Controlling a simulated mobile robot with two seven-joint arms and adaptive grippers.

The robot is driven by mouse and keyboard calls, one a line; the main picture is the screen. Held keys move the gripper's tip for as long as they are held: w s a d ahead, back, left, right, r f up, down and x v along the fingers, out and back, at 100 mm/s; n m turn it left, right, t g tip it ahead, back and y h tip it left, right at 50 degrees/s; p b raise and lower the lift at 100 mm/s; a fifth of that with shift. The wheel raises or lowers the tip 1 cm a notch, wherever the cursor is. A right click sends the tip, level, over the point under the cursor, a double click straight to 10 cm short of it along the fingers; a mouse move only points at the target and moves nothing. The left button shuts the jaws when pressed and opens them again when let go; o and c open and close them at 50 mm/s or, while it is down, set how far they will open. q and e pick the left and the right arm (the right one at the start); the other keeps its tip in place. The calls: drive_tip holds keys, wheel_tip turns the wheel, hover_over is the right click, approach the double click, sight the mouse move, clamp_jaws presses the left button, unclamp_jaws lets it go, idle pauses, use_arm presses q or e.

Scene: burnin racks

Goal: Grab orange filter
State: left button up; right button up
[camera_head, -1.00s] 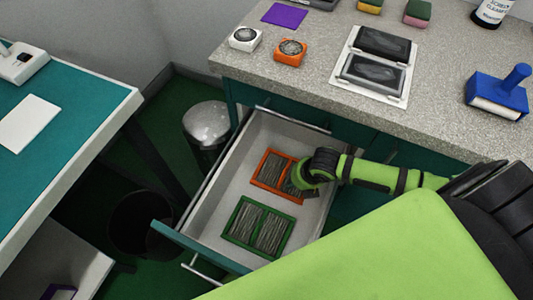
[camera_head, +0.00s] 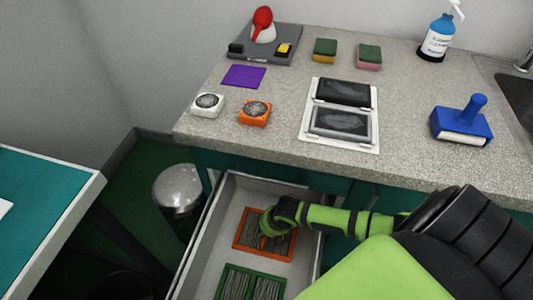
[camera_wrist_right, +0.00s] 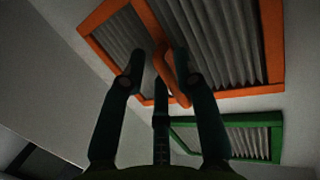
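The orange filter (camera_head: 250,230) is an orange frame with grey pleats, lying in the open white drawer (camera_head: 213,236). A green filter (camera_head: 237,286) lies in front of it. My right gripper (camera_head: 274,225) is low over the right part of the orange filter and hides some of it. In the right wrist view the orange filter (camera_wrist_right: 225,42) fills the upper part and the green filter (camera_wrist_right: 240,140) shows below. There my right gripper's fingers (camera_wrist_right: 165,72) are spread, with the filter's orange handle bar (camera_wrist_right: 170,75) between them. Contact is unclear. My left gripper is out of view.
The speckled counter (camera_head: 270,135) above the drawer holds orange (camera_head: 255,112) and white (camera_head: 207,105) round-topped blocks, a panel with two dark pads (camera_head: 341,122) and a blue roller (camera_head: 463,122). A metal bin (camera_head: 178,188) stands left of the drawer. A teal table (camera_head: 40,205) is further left.

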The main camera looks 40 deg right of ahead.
drive_tip(key=shift+c, duration=1.3)
clamp_jaws()
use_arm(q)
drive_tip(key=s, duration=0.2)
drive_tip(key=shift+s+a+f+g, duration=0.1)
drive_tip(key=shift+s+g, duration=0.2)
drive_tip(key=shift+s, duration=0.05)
use_arm(e)
drive_tip(key=shift+r, duration=0.15)
